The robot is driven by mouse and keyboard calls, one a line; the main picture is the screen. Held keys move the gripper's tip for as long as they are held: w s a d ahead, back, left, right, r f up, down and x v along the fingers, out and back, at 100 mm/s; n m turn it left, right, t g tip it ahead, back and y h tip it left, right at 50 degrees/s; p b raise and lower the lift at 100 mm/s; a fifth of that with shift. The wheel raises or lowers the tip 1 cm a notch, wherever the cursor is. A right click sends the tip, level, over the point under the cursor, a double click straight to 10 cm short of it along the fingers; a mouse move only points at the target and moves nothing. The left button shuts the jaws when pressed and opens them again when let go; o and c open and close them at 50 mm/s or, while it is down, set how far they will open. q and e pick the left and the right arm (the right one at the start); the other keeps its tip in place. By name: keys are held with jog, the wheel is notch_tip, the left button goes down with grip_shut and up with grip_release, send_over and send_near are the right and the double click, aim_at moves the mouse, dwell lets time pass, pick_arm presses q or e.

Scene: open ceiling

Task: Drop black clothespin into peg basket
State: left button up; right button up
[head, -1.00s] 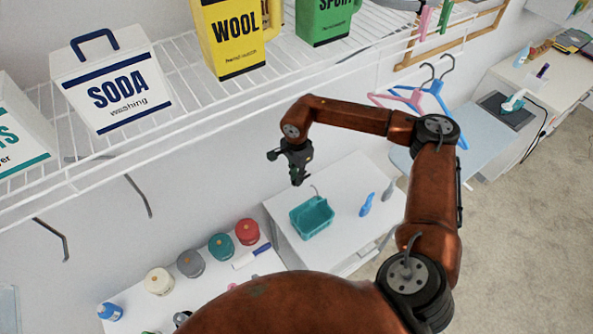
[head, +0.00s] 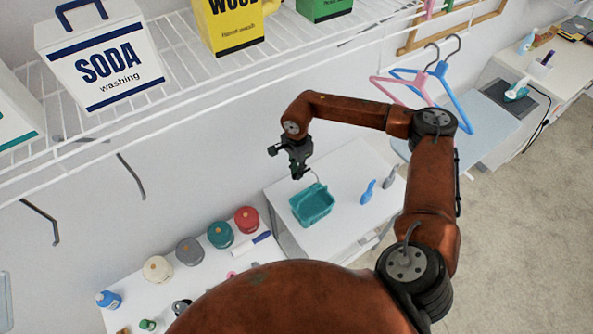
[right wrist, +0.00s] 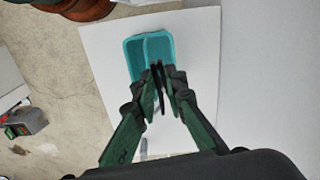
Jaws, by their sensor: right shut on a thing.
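The teal peg basket (head: 312,205) sits on a white table top; it also shows in the right wrist view (right wrist: 133,53), with a divider inside. My right gripper (head: 298,172) points down above the back left side of the basket in the head view. In the right wrist view my right gripper (right wrist: 163,82) is shut on a thin dark thing, the black clothespin (right wrist: 158,77), which overlaps the basket's near edge. The clothespin is hard to make out in the head view. My left gripper is not in view.
A blue-handled thing (head: 368,191) and a grey one (head: 391,177) lie right of the basket. Several round-lidded jars, including a red one (head: 246,219), stand on the lower left surface. A wire shelf (head: 200,85) with detergent boxes runs above. Pink and blue hangers hang behind my arm.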

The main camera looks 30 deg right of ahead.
jog(key=o, duration=0.9)
jog(key=shift+c, duration=0.2)
notch_tip(320, 180, up, 12)
dwell(0.5)
